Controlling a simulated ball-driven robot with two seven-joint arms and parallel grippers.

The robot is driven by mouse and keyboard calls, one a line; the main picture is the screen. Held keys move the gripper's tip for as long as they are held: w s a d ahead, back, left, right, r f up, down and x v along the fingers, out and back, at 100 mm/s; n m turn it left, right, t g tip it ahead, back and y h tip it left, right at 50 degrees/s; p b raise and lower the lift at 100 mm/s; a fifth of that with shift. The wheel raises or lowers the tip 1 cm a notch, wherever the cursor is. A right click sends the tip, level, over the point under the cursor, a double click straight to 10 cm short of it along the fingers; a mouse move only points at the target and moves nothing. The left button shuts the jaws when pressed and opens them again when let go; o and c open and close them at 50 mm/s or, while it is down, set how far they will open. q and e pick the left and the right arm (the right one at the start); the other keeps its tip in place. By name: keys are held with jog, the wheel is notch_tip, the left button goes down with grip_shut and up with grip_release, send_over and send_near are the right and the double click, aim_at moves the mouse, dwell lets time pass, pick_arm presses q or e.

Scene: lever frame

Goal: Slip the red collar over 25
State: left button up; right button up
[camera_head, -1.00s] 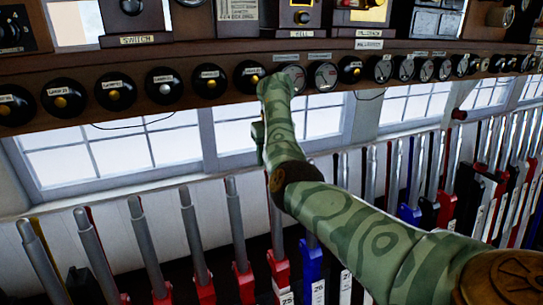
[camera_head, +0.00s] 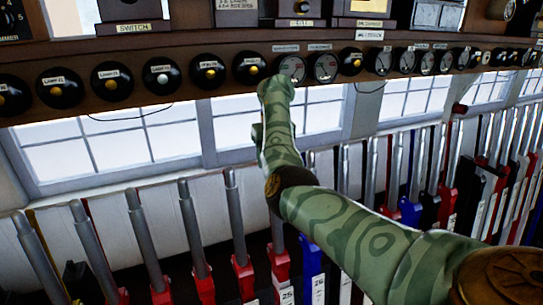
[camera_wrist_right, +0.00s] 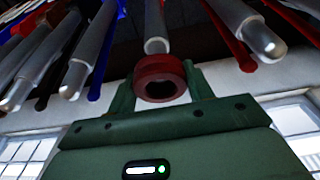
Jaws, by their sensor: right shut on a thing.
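The red collar (camera_wrist_right: 160,78) is a thick ring. In the right wrist view my right gripper (camera_wrist_right: 160,88) is shut on it between two green fingers. The collar's opening looks empty and dark. A grey lever's rounded end (camera_wrist_right: 157,45) shows just beyond the collar, roughly in line with it and seemingly apart. I cannot read that lever's number there. In the head view the red lever base (camera_head: 280,264) above the tag 25 (camera_head: 287,295) stands below my right arm, which hides part of its handle. My left gripper is not in view.
Several grey levers (camera_head: 143,232) stand in a close row on both sides. A blue lever base (camera_head: 312,262) adjoins 25 on its right. A wooden shelf (camera_head: 210,90) with round black instruments runs above, in front of windows (camera_head: 150,145).

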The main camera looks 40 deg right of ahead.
jog(key=shift+s+f+b, duration=0.15)
jog(key=shift+f+b, duration=0.35)
jog(key=shift+f, duration=0.25)
jog(key=shift+s+f+b, duration=0.1)
jog(key=shift+f+b, duration=0.4)
jog(key=shift+f, duration=0.25)
jog(key=o, duration=1.2)
jog(key=shift+a, duration=0.1)
jog(key=shift+c, duration=0.2)
jog(key=r+p, duration=0.2)
jog(key=r, duration=0.1)
jog(key=r+p, duration=0.2)
jog(key=r, duration=0.1)
jog(key=s+r+p, duration=0.1)
jog(key=r+p, duration=0.1)
jog(key=r, duration=0.1)
jog(key=shift+a, duration=0.15)
